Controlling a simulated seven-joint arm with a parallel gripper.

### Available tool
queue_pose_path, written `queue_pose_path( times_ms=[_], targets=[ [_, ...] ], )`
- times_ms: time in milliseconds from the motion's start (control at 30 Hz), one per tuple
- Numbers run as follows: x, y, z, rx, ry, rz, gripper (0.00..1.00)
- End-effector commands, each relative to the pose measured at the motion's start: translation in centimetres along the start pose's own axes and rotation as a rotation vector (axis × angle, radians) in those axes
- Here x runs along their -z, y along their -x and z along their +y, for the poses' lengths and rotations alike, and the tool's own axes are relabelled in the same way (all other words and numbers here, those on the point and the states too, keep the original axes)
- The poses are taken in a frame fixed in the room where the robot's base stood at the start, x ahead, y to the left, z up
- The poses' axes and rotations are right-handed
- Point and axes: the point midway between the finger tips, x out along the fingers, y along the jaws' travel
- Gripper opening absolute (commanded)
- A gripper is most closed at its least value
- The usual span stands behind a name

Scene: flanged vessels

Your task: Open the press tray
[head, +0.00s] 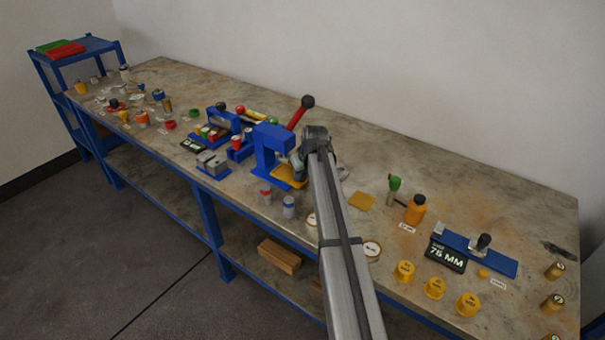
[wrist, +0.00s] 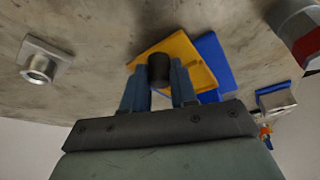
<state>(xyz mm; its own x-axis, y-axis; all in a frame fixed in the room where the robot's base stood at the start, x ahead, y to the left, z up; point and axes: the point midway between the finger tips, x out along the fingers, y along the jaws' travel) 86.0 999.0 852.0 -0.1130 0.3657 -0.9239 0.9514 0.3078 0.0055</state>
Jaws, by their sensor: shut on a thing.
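The blue press (head: 268,150) stands mid-bench, with a red lever (head: 297,115) that slants up to a dark ball. Its yellow tray (head: 285,178) shows low at its front, partly hidden by my arm. In the wrist view the yellow tray (wrist: 197,58) lies partly over a blue base (wrist: 216,58) and sticks out past it on the left. A dark round knob (wrist: 159,70) stands at the tray's near edge. My gripper (wrist: 160,82) is shut on this knob, one blue finger on each side. In the head view my arm hides the fingers and the knob.
A square-flanged metal piece (wrist: 42,65) sits left of the tray. An orange bottle (head: 415,209) and several yellow caps (head: 434,288) stand to the right.

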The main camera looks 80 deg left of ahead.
Motion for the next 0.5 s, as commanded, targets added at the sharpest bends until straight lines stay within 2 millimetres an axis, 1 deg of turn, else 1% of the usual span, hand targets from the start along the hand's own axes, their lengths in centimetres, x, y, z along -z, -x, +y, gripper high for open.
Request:
queue_pose_path(
  times_ms=[333,433,500],
  targets=[
    [-0.2,0.1,0.1,-0.001,0.000,0.000,0.00],
    [-1.4,0.6,0.7,-0.002,-0.001,-0.001,0.00],
    [-3.0,1.2,1.4,-0.002,-0.001,-0.001,0.00]
  ],
)
